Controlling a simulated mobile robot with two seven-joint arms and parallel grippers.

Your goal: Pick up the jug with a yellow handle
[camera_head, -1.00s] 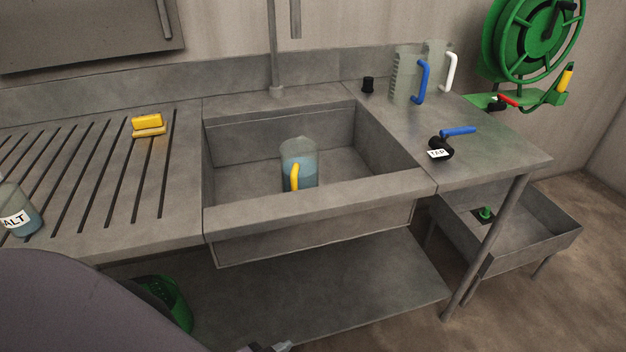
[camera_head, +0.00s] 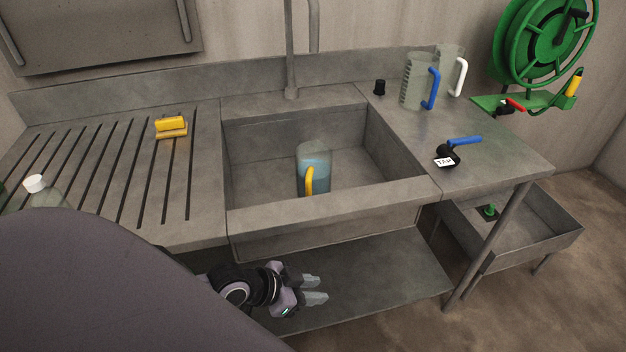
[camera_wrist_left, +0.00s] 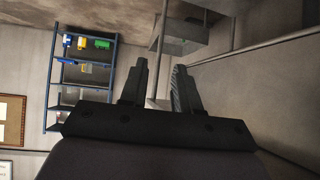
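The jug with a yellow handle (camera_head: 316,163) stands upright in the sink basin (camera_head: 245,165), with bluish liquid showing in it and its handle towards me. My left gripper (camera_head: 318,289) is in front of the sink and appears lower than its rim, over the lower shelf in the picture. Its two fingers are apart with nothing between them. The left wrist view also shows the parted, empty fingers (camera_wrist_left: 160,85), and the jug is not in that view. My right gripper is not in view.
Jugs with a blue handle (camera_head: 416,82) and a white handle (camera_head: 449,70) stand on the right counter near a blue-levered tap (camera_head: 452,151). A yellow sponge (camera_head: 171,127) lies on the slatted drainboard (camera_head: 130,185). The sink's front rim (camera_head: 330,215) lies between gripper and jug.

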